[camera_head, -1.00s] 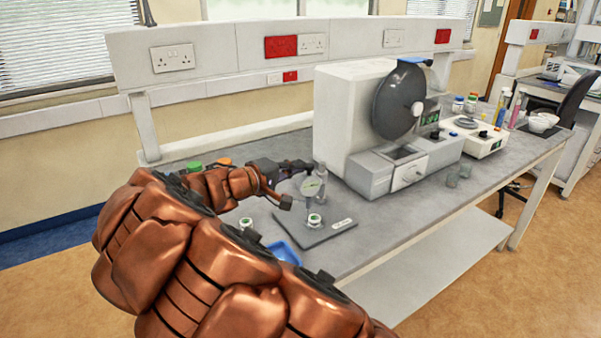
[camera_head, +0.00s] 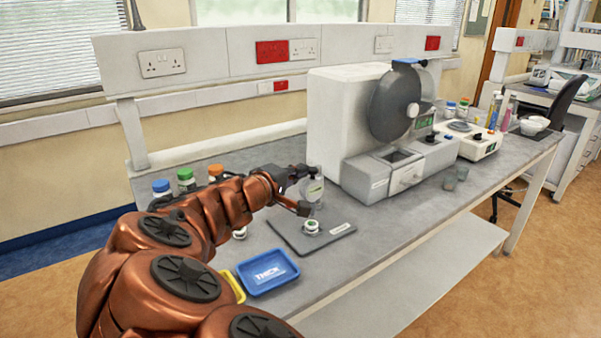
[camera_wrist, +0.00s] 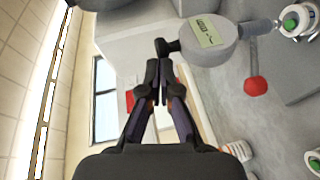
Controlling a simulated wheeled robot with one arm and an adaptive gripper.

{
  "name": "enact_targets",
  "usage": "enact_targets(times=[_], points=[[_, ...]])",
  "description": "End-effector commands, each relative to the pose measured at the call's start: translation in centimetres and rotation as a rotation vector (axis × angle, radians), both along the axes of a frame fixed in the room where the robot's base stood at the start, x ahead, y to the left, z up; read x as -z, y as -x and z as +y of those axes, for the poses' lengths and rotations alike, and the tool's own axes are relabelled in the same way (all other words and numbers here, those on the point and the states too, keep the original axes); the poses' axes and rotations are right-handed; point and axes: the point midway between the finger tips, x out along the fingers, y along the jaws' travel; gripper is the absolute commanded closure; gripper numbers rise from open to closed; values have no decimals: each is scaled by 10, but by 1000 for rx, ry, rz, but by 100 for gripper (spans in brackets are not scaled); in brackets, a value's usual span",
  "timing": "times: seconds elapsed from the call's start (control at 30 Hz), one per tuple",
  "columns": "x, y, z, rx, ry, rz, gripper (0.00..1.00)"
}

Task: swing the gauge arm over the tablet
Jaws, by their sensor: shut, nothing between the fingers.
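The gauge (camera_head: 314,190) is a grey dial body with a small display. It stands at the back of a dark plate (camera_head: 287,237), partly hidden by my gripper. In the wrist view the gauge (camera_wrist: 211,42) has a black knob on its near side and a red ball on a short stem. The tablet (camera_head: 311,226), in a white holder with a green top, sits on the plate; it also shows in the wrist view (camera_wrist: 291,22), close to the gauge's thin tip. My gripper (camera_wrist: 158,64) is shut and empty, its fingertips at the black knob; contact is unclear.
A blue tray (camera_head: 268,272) marked THICK and a yellow tray (camera_head: 236,288) lie at the bench's front edge. Capped bottles (camera_head: 186,181) stand behind my arm. A large white machine (camera_head: 345,120) with a dark drum stands behind the gauge.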

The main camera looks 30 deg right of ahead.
Motion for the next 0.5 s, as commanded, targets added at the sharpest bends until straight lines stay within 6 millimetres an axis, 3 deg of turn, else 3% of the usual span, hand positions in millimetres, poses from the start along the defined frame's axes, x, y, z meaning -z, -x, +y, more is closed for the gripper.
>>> enact_targets(times=[0.27, 0.4, 0.5], points=[[-3, -6, 15, -3, -1, -1, 100], [-8, -12, 36, 1, 0, -1, 100], [-10, -4, 53, 1, 0, -3, 100]])
